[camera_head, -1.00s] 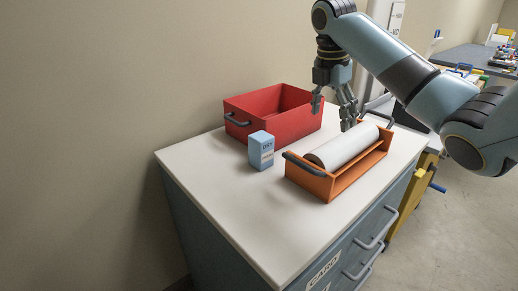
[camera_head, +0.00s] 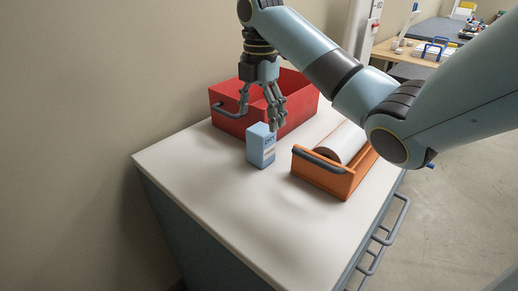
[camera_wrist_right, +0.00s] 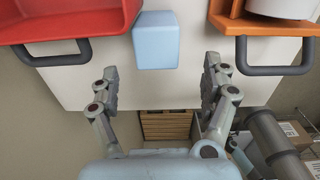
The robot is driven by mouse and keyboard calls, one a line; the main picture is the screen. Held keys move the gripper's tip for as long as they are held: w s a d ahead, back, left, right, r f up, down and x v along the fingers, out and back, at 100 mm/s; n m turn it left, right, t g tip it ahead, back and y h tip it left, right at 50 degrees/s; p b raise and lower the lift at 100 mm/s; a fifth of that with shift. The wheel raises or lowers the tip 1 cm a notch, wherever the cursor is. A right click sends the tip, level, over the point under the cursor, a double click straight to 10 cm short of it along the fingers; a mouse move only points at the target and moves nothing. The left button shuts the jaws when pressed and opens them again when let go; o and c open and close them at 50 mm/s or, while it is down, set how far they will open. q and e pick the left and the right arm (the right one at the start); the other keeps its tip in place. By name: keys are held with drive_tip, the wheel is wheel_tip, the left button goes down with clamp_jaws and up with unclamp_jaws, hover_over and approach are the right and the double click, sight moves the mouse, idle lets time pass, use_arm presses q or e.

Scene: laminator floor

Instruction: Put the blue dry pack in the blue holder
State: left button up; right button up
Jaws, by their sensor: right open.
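My right gripper (camera_head: 262,114) is open and empty, just above and behind the pack in the head view. In the right wrist view its two spread fingers (camera_wrist_right: 160,80) point toward the pack, with a finger to either side of its line. A small blue-framed item (camera_head: 434,50) stands on the far table; I cannot tell whether it is the blue holder. My left gripper is out of view.
A red box (camera_head: 232,124) with grey handles stands behind the pack. An orange carrier (camera_head: 322,175) holding a white roll (camera_head: 344,143) is at its right. The white cabinet top (camera_head: 235,205) is clear in front. A wooden table (camera_head: 405,57) stands beyond.

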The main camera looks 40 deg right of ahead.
sight(259, 130)
drive_tip(key=f, duration=0.7)
drive_tip(key=shift+w+d+f, duration=0.1)
drive_tip(key=shift+w+f, duration=0.1)
drive_tip(key=shift+f, duration=0.7)
drive_tip(key=shift+c, duration=0.8)
drive_tip(key=c, duration=1.4)
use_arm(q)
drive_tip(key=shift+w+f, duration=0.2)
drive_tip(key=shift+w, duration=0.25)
use_arm(e)
drive_tip(key=shift+r, duration=0.1)
wheel_tip(259, 130, up, 8)
drive_tip(key=shift+w+f+p, duration=0.1)
drive_tip(key=shift+f+p, duration=0.15)
drive_tip(key=shift+p, duration=0.05)
use_arm(q)
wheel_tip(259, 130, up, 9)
drive_tip(key=p, duration=0.9)
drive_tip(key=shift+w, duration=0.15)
use_arm(e)
wheel_tip(259, 130, up, 10)
drive_tip(key=shift+r, duration=0.15)
